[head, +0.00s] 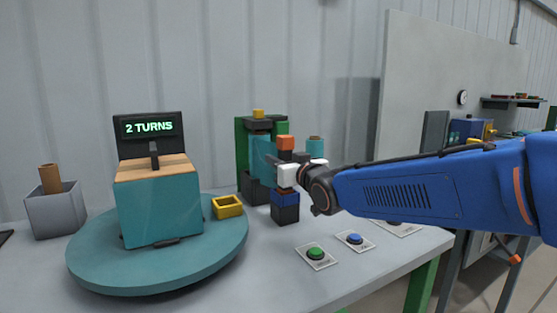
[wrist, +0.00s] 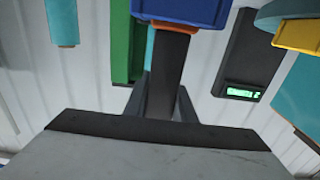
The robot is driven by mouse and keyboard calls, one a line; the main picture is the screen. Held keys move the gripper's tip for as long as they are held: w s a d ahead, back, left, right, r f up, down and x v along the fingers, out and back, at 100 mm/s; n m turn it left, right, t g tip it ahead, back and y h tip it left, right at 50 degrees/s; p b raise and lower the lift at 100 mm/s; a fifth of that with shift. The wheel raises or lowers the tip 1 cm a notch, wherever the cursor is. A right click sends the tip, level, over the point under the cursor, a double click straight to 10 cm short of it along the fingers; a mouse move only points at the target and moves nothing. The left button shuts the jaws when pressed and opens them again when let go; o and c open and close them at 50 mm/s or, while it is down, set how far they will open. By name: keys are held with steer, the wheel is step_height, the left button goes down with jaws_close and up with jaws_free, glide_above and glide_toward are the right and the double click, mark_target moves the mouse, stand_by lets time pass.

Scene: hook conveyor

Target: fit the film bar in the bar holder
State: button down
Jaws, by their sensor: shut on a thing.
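The film bar (head: 285,143), which I take to be the dark upright piece with an orange top, stands in my gripper (head: 281,172). The wrist view shows its dark shaft (wrist: 170,65) between the two fingers (wrist: 161,105), with an orange band at one end. My gripper is shut on this shaft. The blue block on a black base (head: 285,212), seemingly the bar holder, is directly below my gripper. The blue block (wrist: 180,10) lies right beyond the orange band in the wrist view. I cannot tell whether the bar is seated in it.
A green post (head: 242,150) with a teal roll (head: 262,160) stands just behind. Another teal roll (head: 315,148) stands to the right. A turntable (head: 150,275) bears a teal box (head: 160,213) and yellow tray (head: 227,206) at left. Green (head: 316,254) and blue (head: 354,239) buttons lie in front.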

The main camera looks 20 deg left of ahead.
steer(key=c, duration=1.4)
jaws_free()
steer(key=v, duration=1.7)
steer(key=d+f+m+h, duration=0.3)
steer(key=d+f+h, duration=0.3)
steer(key=d, duration=0.8)
steer(key=d+f+m+h, duration=0.35)
steer(key=d+f, duration=0.35)
steer(key=d, duration=0.8)
steer(key=s+d+f+m+g+h, duration=0.1)
steer(key=s+d+f+g+h, duration=0.1)
steer(key=s+d+f, duration=0.5)
steer(key=s+d+f+m+g+h, duration=0.2)
steer(key=s+d+f+g, duration=0.2)
steer(key=s, duration=1)
steer(key=d+f, duration=0.3)
steer(key=d, duration=0.2)
steer(key=shift+s+g, duration=0.2)
steer(key=shift+g, duration=0.2)
